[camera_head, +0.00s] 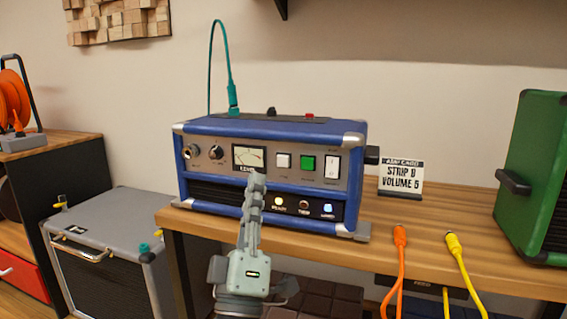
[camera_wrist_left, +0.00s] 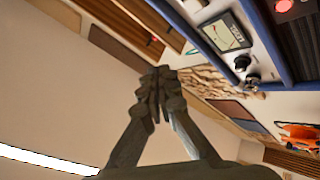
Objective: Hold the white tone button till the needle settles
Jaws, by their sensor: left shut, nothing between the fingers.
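The blue amp head (camera_head: 270,127) stands on the wooden bench. Its front panel carries the white tone button (camera_head: 283,160), with a green button (camera_head: 308,163) to its right. The needle meter (camera_head: 249,157) is left of the white button; it also shows in the wrist view (camera_wrist_left: 226,34). My left gripper (camera_head: 258,178) is shut and empty. Its tips appear just below the meter, to the lower left of the white button. In the wrist view the shut fingertips (camera_wrist_left: 155,78) look clear of the panel. The white button is not clear there. My right gripper is not in view.
A white rocker switch (camera_head: 332,168) sits right of the green button. Below are indicator lamps; the middle one (camera_head: 304,205) looks dark. A sign (camera_head: 401,178), orange cable (camera_head: 400,240), yellow cable (camera_head: 455,245) and green amp (camera_head: 540,170) are right. A grey cabinet (camera_head: 105,235) is left.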

